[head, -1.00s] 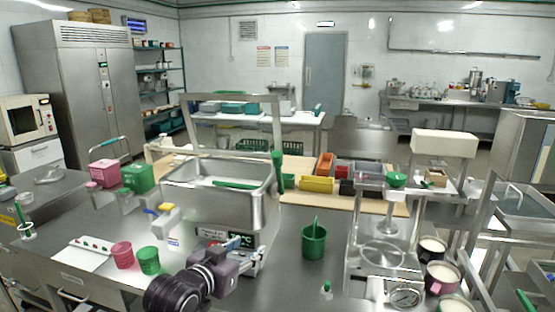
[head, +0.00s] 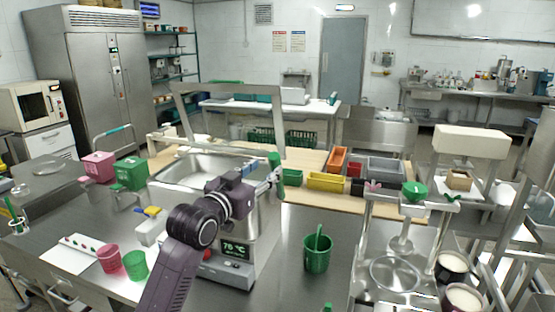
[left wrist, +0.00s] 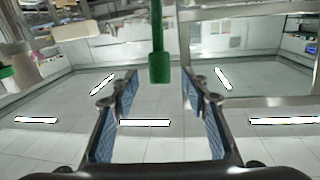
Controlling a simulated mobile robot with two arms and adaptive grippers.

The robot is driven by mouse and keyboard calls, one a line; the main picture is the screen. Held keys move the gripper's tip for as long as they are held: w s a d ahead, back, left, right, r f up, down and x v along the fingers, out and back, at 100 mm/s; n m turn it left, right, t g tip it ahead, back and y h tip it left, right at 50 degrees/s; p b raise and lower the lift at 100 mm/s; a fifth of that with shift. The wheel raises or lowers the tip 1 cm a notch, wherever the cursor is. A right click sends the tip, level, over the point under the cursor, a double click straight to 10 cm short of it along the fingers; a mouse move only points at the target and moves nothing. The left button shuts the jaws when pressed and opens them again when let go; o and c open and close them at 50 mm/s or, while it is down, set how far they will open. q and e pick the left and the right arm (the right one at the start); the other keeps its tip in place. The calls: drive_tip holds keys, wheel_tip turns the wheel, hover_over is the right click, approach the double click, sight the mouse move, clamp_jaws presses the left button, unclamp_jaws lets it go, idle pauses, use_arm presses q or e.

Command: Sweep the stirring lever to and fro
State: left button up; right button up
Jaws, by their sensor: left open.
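The stirring lever's green handle (head: 275,160) stands at the right end of the steel tub (head: 165,185). My left gripper (head: 273,180) is at that handle, with the arm reaching up in front of the tub. In the left wrist view the green handle (left wrist: 159,55) shows at the top middle, hanging between the lines of the two open blue-padded fingers (left wrist: 160,105). It appears beyond the fingertips or just at them; I cannot tell the depth. Nothing shows between the pads. My right gripper is not in view.
A readout box (head: 237,250) sits at the tub's front. A green bucket (head: 317,254) stands to its right, and a steel stand with a green funnel (head: 415,190) farther right. Pink (head: 110,259) and green (head: 135,265) cups are at the left front. Coloured bins (head: 326,181) stand behind.

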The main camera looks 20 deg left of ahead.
sight(271, 164)
use_arm(q)
drive_tip(key=shift+w+d+r, duration=0.15)
drive_tip(key=shift+w+r, duration=0.1)
drive_tip(key=shift+w, duration=0.25)
drive_tip(key=shift+w+d+f+p, duration=0.1)
drive_tip(key=shift+w+d+p, duration=0.1)
drive_tip(key=shift+w, duration=0.65)
drive_tip(key=shift+w+d+p, duration=0.1)
drive_tip(key=shift+w+p, duration=0.15)
drive_tip(key=shift+w, duration=0.55)
drive_tip(key=shift+w+d+f+p, duration=0.1)
drive_tip(key=shift+w+d+p, duration=0.1)
drive_tip(key=shift+w, duration=0.65)
clamp_jaws()
